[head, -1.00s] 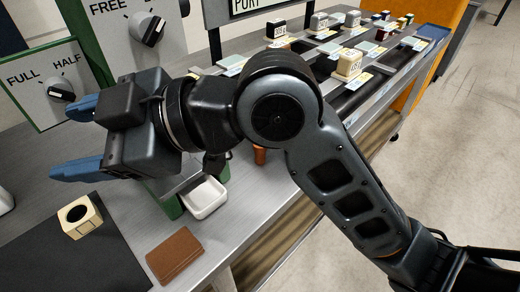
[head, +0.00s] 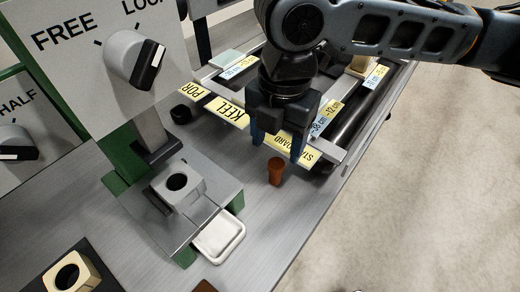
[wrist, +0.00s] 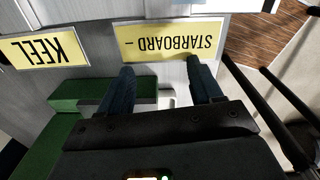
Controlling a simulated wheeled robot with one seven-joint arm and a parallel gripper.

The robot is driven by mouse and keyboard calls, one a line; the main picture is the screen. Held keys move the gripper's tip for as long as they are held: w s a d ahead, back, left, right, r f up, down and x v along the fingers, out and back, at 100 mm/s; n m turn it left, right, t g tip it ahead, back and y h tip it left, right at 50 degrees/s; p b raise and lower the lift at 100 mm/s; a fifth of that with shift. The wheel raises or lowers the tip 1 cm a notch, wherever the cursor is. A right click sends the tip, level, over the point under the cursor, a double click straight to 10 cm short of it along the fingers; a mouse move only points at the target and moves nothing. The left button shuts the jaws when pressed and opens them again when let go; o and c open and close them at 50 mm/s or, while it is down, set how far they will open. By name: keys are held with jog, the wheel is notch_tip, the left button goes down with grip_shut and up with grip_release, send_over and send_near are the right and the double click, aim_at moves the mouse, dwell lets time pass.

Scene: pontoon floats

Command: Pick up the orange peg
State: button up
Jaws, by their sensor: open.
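The orange peg (head: 276,172) stands upright on the grey bench, wider at its top than below. My gripper (head: 278,146) points down just behind and above the peg in the head view, near the yellow STARBOARD label (head: 297,147). Its two blue fingers are apart, with nothing seen between them. In the wrist view the spread fingers of my gripper (wrist: 160,72) reach toward the STARBOARD label (wrist: 168,41). I cannot make out the peg in the wrist view.
A green stand with a grey holed block (head: 178,186) and a white tray (head: 219,237) is left of the peg. A rack with KEEL label (head: 227,112) lies behind. A cream holed block (head: 70,277) sits front left. Bare bench lies around the peg's front.

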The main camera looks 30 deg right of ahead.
aim_at(276, 163)
jog(key=shift+w+d+f, duration=0.15)
jog(key=shift+w+d, duration=0.05)
jog(key=shift+d, duration=0.1)
jog(key=shift+f, duration=0.35)
jog(key=shift+a+f+p, duration=0.1)
jog(key=shift+f+p, duration=0.4)
jog(key=shift+f, duration=2.95)
grip_shut()
jog(key=shift+r, duration=0.1)
